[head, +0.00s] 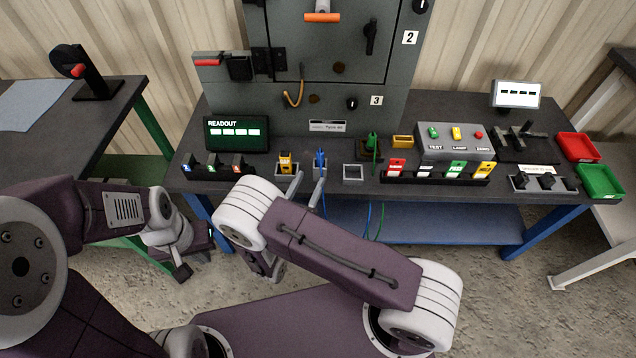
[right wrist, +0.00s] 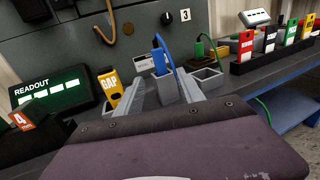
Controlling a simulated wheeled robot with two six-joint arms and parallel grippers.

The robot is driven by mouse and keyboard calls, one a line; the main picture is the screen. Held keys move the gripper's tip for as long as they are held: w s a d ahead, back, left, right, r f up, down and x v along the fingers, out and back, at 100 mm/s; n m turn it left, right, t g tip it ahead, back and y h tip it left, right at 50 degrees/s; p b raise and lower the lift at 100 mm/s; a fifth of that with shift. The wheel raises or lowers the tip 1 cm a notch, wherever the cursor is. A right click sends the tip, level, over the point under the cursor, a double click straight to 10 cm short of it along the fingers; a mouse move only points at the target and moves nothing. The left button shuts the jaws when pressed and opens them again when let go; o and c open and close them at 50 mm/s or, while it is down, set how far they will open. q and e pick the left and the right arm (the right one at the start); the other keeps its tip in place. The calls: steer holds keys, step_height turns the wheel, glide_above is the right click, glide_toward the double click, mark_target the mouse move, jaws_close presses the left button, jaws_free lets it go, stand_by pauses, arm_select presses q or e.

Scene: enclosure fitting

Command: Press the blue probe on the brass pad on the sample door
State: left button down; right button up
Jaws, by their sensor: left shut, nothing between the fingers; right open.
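The blue probe (head: 320,158) stands upright in a small grey holder on the bench. It also shows in the right wrist view (right wrist: 160,60), with its blue cable rising from it. My right gripper (head: 306,190) is open and empty, its fingers in front of the probe; in the right wrist view (right wrist: 160,92) they extend to either side of it. The sample door appears to be the grey panel (head: 300,48) with an orange handle (head: 322,17). A small brownish disc (head: 340,67), possibly the brass pad, is low on it. My left gripper (head: 185,268) is shut and empty, low at the left.
A yellow GAP probe (head: 285,162) stands just left of the blue one. An empty grey holder (head: 353,173) and a green probe (head: 372,142) stand to the right. The readout (head: 237,133) is at the left, the button box (head: 455,140) and coloured blocks at the right.

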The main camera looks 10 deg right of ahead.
mark_target(319, 163)
steer(key=x, duration=0.3)
steer(key=shift+r, duration=0.15)
steer(key=b+x, duration=0.1)
steer(key=x, duration=0.5)
steer(key=shift+d, duration=0.1)
steer(key=shift+s, duration=0.1)
jaws_close()
